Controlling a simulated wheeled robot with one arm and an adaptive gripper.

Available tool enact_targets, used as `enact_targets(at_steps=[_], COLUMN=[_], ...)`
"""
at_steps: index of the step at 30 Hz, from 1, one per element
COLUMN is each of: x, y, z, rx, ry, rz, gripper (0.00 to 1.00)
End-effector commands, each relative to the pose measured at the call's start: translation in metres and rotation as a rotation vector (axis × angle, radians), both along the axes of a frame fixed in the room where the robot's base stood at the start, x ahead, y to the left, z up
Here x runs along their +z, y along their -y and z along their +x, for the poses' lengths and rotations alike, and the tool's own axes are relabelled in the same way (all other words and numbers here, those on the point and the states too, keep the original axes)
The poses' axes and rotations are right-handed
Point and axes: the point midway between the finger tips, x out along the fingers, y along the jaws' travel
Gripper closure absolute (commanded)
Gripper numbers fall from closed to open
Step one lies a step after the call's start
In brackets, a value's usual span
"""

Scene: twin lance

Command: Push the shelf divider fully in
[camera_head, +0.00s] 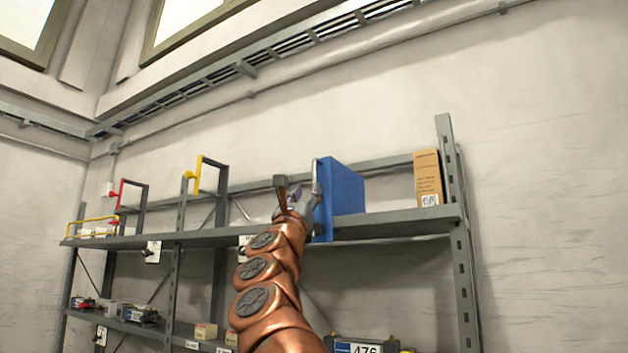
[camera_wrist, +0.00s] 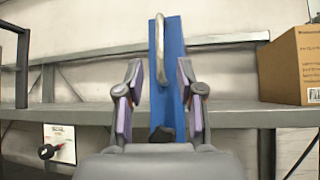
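The shelf divider is a blue upright panel (camera_head: 345,190) on the upper grey shelf (camera_head: 400,219). Its front edge appears to stick out past the shelf's front edge. In the wrist view the divider (camera_wrist: 173,95) is seen edge-on, with a pale metal handle (camera_wrist: 160,40) on its front. My gripper (camera_head: 297,192) is at the divider's front left in the head view. In the wrist view my gripper (camera_wrist: 160,80) is open, one finger on each side of the divider's front edge. Whether a finger touches the divider, I cannot tell.
A brown cardboard box (camera_head: 428,178) stands on the same shelf to the right, near a grey upright (camera_head: 462,260). A yellow frame (camera_head: 198,175) and a red-and-grey frame (camera_head: 122,195) stand to the left. Several items lie on the lower shelf.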

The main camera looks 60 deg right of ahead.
Motion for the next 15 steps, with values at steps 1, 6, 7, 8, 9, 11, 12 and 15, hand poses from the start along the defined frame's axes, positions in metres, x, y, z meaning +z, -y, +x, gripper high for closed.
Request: enact_targets(at_steps=[1, 6, 7, 8, 9, 11, 12, 15], x=[0.003, 0.014, 0.017, 0.02, 0.023, 0.028, 0.031, 0.039], y=[0.003, 0.012, 0.014, 0.016, 0.019, 0.024, 0.027, 0.035], z=[-0.001, 0.002, 0.002, 0.002, 0.002, 0.005, 0.006, 0.007], rx=[-0.001, -0.001, -0.001, -0.002, -0.003, -0.003, -0.003, -0.002], ry=[0.005, 0.003, 0.004, 0.005, 0.005, 0.003, 0.001, 0.001], rz=[0.001, 0.002, 0.001, 0.0, -0.001, 0.001, 0.001, 0.0], gripper=[0.63, 0.63, 0.63, 0.63, 0.63, 0.63, 0.63, 0.63])
